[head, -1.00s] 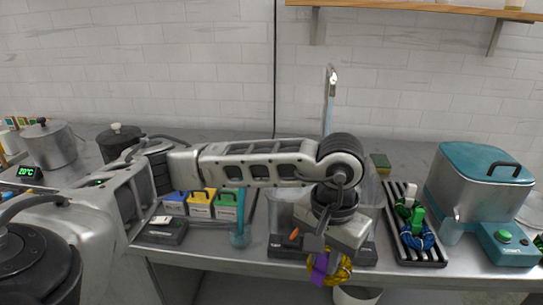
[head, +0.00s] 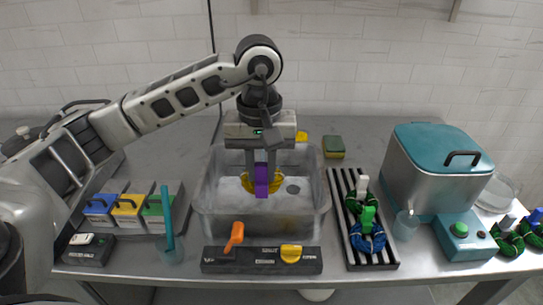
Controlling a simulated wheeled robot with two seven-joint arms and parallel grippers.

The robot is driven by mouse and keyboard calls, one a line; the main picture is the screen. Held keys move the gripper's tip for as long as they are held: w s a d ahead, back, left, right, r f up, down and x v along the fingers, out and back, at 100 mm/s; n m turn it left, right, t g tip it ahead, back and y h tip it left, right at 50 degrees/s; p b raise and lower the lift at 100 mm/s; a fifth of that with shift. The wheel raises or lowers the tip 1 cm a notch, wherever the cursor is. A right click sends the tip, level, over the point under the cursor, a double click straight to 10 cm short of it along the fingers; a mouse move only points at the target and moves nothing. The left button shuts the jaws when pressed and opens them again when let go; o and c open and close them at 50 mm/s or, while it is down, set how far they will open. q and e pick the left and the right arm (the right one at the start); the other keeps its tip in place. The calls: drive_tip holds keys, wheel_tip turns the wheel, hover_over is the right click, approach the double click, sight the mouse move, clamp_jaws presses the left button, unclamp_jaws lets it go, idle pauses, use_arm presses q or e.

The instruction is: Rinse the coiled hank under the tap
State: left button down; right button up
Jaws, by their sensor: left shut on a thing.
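The yellow coiled hank (head: 247,184), with a purple tag or clip (head: 261,180) across its front, hangs from my left gripper (head: 262,166). The gripper is shut and points straight down over the clear-walled basin (head: 322,200). I cannot tell how far the hank is inside the basin. The tap does not show; my left arm covers the area behind the basin. A dark panel (head: 222,266) in front of the basin carries an orange lever (head: 236,236) and a yellow knob (head: 291,252). My right gripper is not in view.
Right of the basin, a black slatted rack (head: 383,262) holds a blue hank (head: 369,238) and another skein. A teal-lidded steel vat (head: 425,175) stands beyond. On the left are small coloured boxes (head: 129,205) and a teal stick in a cup (head: 168,248). A sponge (head: 334,147) lies behind.

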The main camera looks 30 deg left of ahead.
use_arm(q)
drive_tip(key=shift+w+a+f+b, duration=0.35)
drive_tip(key=shift+w+a+f, duration=0.1)
drive_tip(key=shift+f, duration=0.2)
drive_tip(key=shift+w+a+f+b, duration=0.25)
drive_tip(key=shift+w+f+b, duration=0.15)
drive_tip(key=shift+f, duration=0.25)
drive_tip(key=shift+w+a+f+b, duration=0.2)
drive_tip(key=shift+w+f+b, duration=0.15)
drive_tip(key=shift+f, duration=0.3)
drive_tip(key=f+b, duration=0.1)
drive_tip(key=w+a+f+b, duration=0.1)
drive_tip(key=f, duration=0.1)
drive_tip(key=w+f+b, duration=0.1)
drive_tip(key=shift+w+a+f, duration=0.15)
drive_tip(key=shift+w+a, duration=0.1)
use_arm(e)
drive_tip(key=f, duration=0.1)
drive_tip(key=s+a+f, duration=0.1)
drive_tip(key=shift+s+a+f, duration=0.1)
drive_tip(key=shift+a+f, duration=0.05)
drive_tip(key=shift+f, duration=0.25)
use_arm(q)
drive_tip(key=shift+r, duration=0.4)
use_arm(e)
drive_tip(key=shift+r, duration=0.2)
use_arm(q)
drive_tip(key=shift+f, duration=0.1)
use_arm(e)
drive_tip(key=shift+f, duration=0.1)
